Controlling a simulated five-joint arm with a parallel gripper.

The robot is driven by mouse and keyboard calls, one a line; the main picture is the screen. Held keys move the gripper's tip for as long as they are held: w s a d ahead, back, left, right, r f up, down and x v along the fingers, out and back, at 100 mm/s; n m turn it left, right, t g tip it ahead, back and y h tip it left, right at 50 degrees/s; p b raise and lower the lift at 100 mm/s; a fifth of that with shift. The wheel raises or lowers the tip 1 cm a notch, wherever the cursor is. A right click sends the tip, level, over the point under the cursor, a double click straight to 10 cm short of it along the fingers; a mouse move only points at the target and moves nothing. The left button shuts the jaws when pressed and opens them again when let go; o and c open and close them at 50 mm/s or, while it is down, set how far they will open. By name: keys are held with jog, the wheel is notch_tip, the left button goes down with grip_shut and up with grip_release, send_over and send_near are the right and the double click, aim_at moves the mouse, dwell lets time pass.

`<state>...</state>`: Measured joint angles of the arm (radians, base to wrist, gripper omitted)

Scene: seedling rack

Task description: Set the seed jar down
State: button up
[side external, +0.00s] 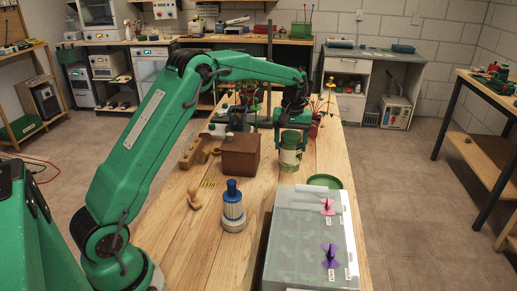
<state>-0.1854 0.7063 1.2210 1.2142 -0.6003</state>
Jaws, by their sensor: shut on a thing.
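The seed jar (290,158) is a small upright cylinder with a green top and a pale band, right of the brown box near the table's middle. My gripper (291,125) reaches down over it from above and is shut on its upper part. The fingertips are small and partly hidden here. I cannot tell whether the jar's base touches the table (180,240) or hangs just above it.
A brown box (240,157) stands left of the jar. A green saucer (325,182) lies to its right front, behind a translucent lidded bin (305,250) with pink and purple pieces on top. A blue-topped ribbed cylinder (233,206) stands in front. Potted plants stand behind.

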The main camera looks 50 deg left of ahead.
jog(key=shift+w+a+f, duration=0.2)
jog(key=shift+a+f, duration=0.15)
jog(key=shift+a, duration=0.25)
jog(key=shift+w+a+f, duration=0.15)
jog(key=shift+a+f, duration=0.25)
jog(key=shift+a, duration=0.25)
jog(key=shift+w+a+f, duration=0.2)
jog(key=shift+a+f, duration=0.15)
jog(key=shift+a, duration=0.25)
jog(key=shift+f, duration=2)
jog(key=shift+f, duration=0.1)
jog(key=o, duration=1.6)
jog(key=shift+c, duration=0.2)
notch_tip(320, 180, up, 12)
